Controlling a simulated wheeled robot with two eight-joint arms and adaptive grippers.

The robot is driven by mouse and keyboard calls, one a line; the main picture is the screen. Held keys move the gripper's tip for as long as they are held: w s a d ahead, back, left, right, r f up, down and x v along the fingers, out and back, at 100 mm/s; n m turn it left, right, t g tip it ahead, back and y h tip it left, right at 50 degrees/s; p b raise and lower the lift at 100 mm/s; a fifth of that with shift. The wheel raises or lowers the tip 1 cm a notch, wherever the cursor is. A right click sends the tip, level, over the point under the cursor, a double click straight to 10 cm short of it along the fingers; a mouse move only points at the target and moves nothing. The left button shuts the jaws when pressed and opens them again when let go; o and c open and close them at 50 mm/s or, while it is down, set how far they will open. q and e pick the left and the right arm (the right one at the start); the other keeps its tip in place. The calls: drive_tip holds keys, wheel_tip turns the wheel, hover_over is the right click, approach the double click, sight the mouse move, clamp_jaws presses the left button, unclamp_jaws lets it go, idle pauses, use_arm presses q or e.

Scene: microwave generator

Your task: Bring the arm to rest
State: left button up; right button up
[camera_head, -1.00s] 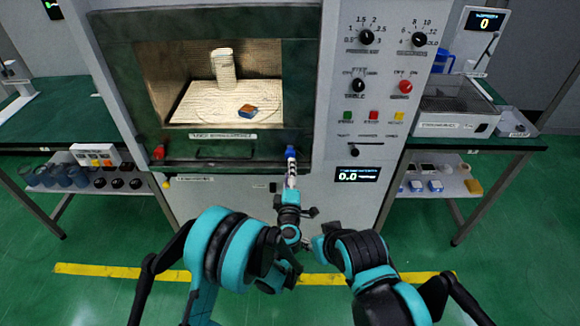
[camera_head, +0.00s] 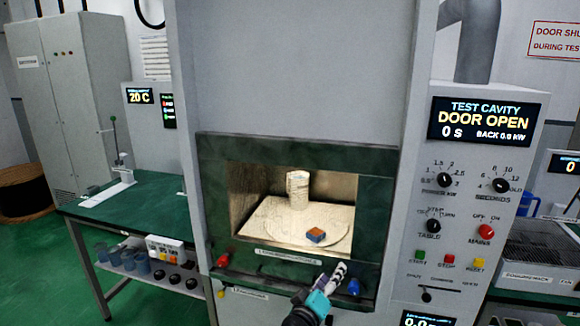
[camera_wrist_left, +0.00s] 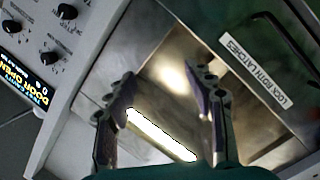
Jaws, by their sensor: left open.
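My left gripper (camera_head: 338,272) is in front of the microwave generator's lower front, just left of the blue latch knob (camera_head: 354,287). I cannot tell whether it touches the knob. In the left wrist view its two fingers (camera_wrist_left: 163,80) are spread with nothing between them. My left arm (camera_head: 308,308) comes in from the bottom edge. My right gripper is outside both views.
The lit test cavity (camera_head: 338,190) holds a pale cylinder (camera_head: 298,190) and a small blue-orange block (camera_head: 316,235). Its display (camera_head: 485,122) reads DOOR OPEN. A red knob (camera_head: 223,260) is at left. A green bench (camera_head: 130,205) stands left, with open floor before it.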

use_arm(q)
drive_tip(key=s+a+f+m+g+y, duration=0.2)
drive_tip(key=s+a+f+g+y, duration=0.2)
drive_tip(key=s+a, duration=0.9)
drive_tip(key=s+a+f+m+g+y, duration=0.2)
drive_tip(key=s+a+f+g+y, duration=0.2)
drive_tip(key=s+a, duration=0.9)
drive_tip(key=a+f, duration=0.1)
drive_tip(key=a, duration=0.1)
drive_tip(key=shift+s+a+f, duration=0.15)
drive_tip(key=shift+s+a, duration=0.2)
drive_tip(key=shift+a, duration=0.05)
